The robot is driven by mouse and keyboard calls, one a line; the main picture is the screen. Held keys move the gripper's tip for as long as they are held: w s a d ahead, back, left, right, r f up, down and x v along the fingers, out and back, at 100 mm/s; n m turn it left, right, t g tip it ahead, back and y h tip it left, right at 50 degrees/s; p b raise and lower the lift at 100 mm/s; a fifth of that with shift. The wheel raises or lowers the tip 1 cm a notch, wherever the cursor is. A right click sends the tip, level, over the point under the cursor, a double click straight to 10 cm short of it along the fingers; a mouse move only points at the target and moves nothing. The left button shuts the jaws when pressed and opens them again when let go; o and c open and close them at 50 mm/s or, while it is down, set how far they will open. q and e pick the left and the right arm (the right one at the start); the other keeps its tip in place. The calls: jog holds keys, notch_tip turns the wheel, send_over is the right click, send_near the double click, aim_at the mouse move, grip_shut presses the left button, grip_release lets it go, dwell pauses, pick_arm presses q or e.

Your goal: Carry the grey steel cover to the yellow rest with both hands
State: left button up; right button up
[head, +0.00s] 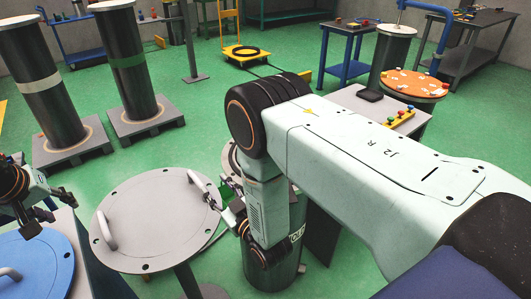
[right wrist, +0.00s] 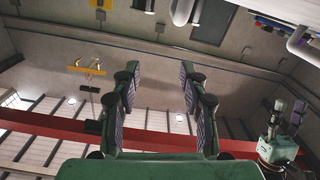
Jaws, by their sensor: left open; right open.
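The grey steel cover (head: 150,215) is a round flat plate with bolt holes and two bar handles. One handle (head: 104,230) is at its left edge. The other is at its right edge, next to my right gripper (head: 228,198). That gripper is open; its two jaws (right wrist: 160,100) show apart with nothing between them in the right wrist view. My left gripper (head: 38,218) is open at the left edge, above a blue cover (head: 60,258) and apart from the grey cover. I cannot pick out the yellow rest for certain.
Two dark cylinders (head: 50,115) (head: 135,85) stand on grey bases at back left. A yellow trolley (head: 240,52) with a black ring stands at the back. A blue table (head: 348,68) and an orange disc (head: 405,82) are at right. Green floor is open in the middle.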

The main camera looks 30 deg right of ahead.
jog(key=shift+s+d, duration=0.5)
jog(key=shift+d, duration=0.2)
jog(key=shift+s+d, duration=0.5)
jog(key=shift+d, duration=0.2)
